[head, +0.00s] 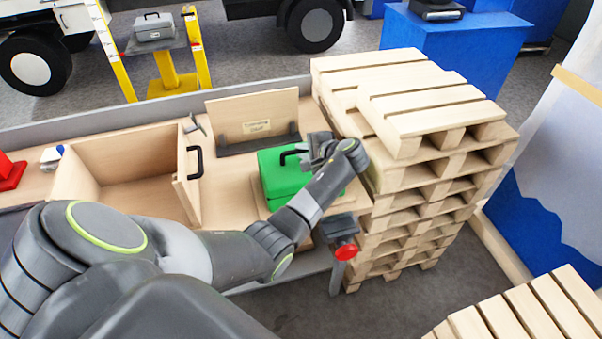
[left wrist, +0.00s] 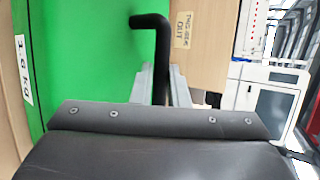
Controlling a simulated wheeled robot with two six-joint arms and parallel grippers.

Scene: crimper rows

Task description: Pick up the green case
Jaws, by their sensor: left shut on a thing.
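The green case (head: 280,182) is at the right end of the wooden bench top, beside the pallet stack. It fills the left of the left wrist view (left wrist: 85,60), with a white weight label at its edge. My left gripper (head: 306,155) is over the case, shut on its black handle (left wrist: 160,55), which runs between the two grey fingers in the left wrist view. My left forearm hides the right part of the case. Whether its underside touches the wood cannot be told. My right gripper is not in view.
A tall pallet stack (head: 430,160) stands close right of the case. An upright wooden panel (head: 252,108) with a label is behind it. An open wooden box (head: 125,165) is to the left. A red button (head: 346,252) on a post stands in front.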

